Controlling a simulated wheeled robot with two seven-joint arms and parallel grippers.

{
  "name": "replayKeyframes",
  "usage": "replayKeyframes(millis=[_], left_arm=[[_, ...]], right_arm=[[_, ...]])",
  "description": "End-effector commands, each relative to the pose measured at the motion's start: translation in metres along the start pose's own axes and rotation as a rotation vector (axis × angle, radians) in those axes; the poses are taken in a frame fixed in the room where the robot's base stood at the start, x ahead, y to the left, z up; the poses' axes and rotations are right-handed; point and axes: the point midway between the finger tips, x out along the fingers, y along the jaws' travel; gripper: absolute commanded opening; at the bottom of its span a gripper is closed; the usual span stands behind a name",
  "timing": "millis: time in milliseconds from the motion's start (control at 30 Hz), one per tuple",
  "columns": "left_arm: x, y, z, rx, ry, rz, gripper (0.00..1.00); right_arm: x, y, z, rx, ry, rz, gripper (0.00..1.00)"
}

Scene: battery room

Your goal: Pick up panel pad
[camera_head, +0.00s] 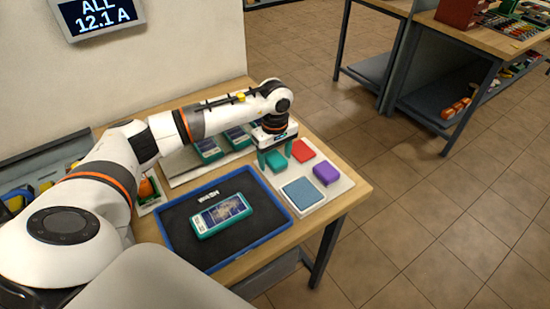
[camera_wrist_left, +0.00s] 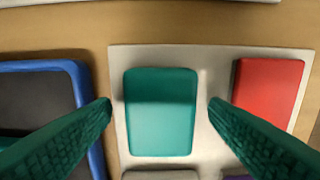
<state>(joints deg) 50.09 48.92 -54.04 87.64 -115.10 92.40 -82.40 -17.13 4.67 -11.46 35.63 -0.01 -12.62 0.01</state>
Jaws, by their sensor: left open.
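Four-square pads lie on a pale board (camera_head: 334,193): a teal pad (camera_head: 277,162), a red pad (camera_head: 303,151), a purple pad (camera_head: 326,172) and a blue-grey pad (camera_head: 302,193). None carries a readable label, so I cannot tell by name which is the panel pad. My left gripper (camera_head: 276,155) is open over the teal pad. In the left wrist view the teal pad (camera_wrist_left: 160,120) lies between the spread green fingers (camera_wrist_left: 160,106), with a gap on each side. The red pad (camera_wrist_left: 268,88) is to the right. My right gripper is not in view.
A blue-rimmed tray (camera_head: 272,233) holds a teal device (camera_head: 221,214) with a dark screen, left of the board. Similar devices (camera_head: 208,149) stand behind, near the wall. The wooden table (camera_head: 355,187) ends just right of the board. Another workbench (camera_head: 470,36) stands across the tiled floor.

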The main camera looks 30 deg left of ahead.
Motion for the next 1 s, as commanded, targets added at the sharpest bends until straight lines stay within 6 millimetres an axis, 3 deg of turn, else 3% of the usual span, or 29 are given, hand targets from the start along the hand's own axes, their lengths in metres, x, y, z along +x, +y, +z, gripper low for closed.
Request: replayKeyframes(millis=[333,633,867,1000], left_arm=[[0.010,0.000,0.000,0.001,0.000,0.000,0.67],[0.010,0.000,0.000,0.001,0.000,0.000,0.20],[0.009,0.000,0.000,0.000,0.000,-0.002,0.20],[-0.005,-0.001,0.001,0.000,-0.002,-0.004,0.20]], right_arm=[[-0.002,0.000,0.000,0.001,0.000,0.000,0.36],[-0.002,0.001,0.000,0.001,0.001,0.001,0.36],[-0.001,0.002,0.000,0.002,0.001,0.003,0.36],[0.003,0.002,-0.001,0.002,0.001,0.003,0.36]])
